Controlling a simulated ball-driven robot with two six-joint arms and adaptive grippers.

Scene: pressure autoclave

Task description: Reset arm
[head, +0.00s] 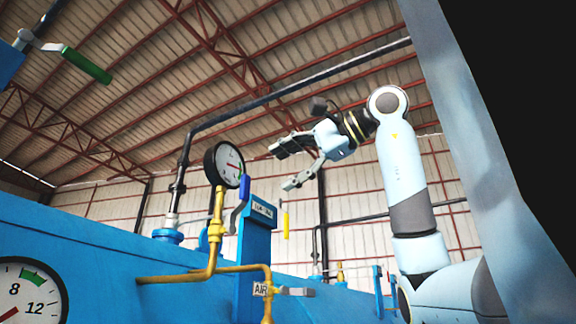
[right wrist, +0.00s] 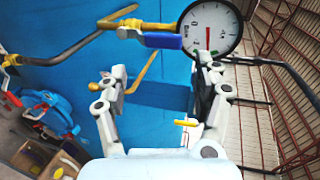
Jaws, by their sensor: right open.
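My right arm rises at the right of the head view, bent at the elbow. Its gripper (head: 281,168) points left, with its two fingers spread and nothing between them. It hangs in the air to the right of a round black-rimmed gauge (head: 224,165) and clear of it in the picture. In the right wrist view the open fingers (right wrist: 160,68) frame the blue autoclave wall (right wrist: 160,95). The same gauge (right wrist: 210,28) and a blue-handled lever (right wrist: 163,41) show beyond the fingertips. My left gripper is in neither view.
Below the gauge are a yellow pipe (head: 216,215), a blue lever handle (head: 243,190), a blue post (head: 255,250) and a hanging yellow handle (head: 285,225). A dark pipe (head: 255,104) runs overhead. A green-handled lever (head: 88,65) is upper left. Cardboard boxes (right wrist: 45,160) stand lower left in the wrist view.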

